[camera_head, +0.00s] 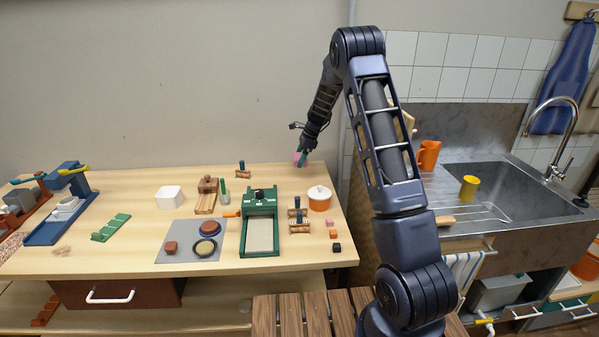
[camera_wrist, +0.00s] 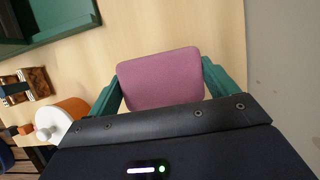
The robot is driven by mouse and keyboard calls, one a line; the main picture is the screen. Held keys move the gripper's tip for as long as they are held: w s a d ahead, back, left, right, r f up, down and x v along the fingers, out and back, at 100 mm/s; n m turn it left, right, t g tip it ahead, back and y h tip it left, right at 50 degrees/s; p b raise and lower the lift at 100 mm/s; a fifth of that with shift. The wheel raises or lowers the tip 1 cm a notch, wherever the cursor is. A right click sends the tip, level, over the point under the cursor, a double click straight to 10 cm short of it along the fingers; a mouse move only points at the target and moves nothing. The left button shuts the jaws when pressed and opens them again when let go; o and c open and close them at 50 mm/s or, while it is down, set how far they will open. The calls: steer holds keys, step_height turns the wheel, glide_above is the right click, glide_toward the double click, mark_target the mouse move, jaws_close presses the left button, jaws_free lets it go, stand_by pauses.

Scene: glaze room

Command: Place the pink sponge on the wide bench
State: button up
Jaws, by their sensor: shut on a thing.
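The pink sponge (camera_wrist: 160,78) sits between the two green fingers of my gripper (camera_wrist: 162,90) in the wrist view, and the gripper is shut on it. In the head view my gripper (camera_head: 304,158) is at the back right of the wide wooden bench (camera_head: 130,190), with a bit of pink sponge (camera_head: 298,159) showing at its tips. I cannot tell whether the sponge touches the bench top or is held just above it.
An orange pot with a white lid (camera_head: 319,200) and a green framed tray (camera_head: 260,225) stand in front of my gripper. Small blocks (camera_head: 333,234) lie near the right edge. A sink (camera_head: 490,190) is to the right. The bench's back strip is mostly clear.

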mark_target(297, 177)
steer(key=shift+f, duration=3.55)
steer(key=shift+f, duration=0.1)
steer(key=o, duration=0.9)
steer(key=shift+c, duration=0.2)
